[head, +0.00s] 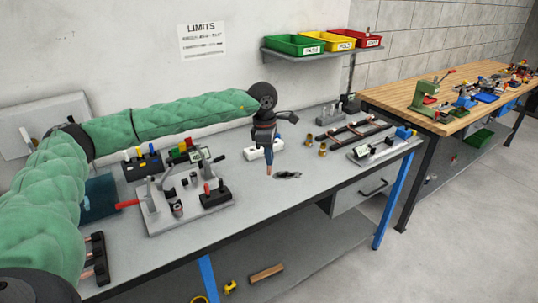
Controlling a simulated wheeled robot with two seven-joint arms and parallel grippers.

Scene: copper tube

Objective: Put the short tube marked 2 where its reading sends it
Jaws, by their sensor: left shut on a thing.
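My left gripper (268,147) is at the end of the green-sleeved arm, pointing down above the middle of the grey bench. It is shut on a short copper tube (269,171), whose lower end shows below the fingers; no number is readable on it. A green bin (293,45), a yellow bin (333,42) and a red bin (362,38) stand on the wall shelf, with labels too small to read surely. A sheet headed LIMITS (202,41) hangs on the wall; its lines are unreadable. My right gripper is not in view.
A grey fixture plate (190,222) with clamps and a small display stands left. A black rack (97,262) holds copper pieces at lower left. A dark flat item (288,175) lies below the gripper. A gauge (370,152) and brass fittings stand right. The front middle bench is clear.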

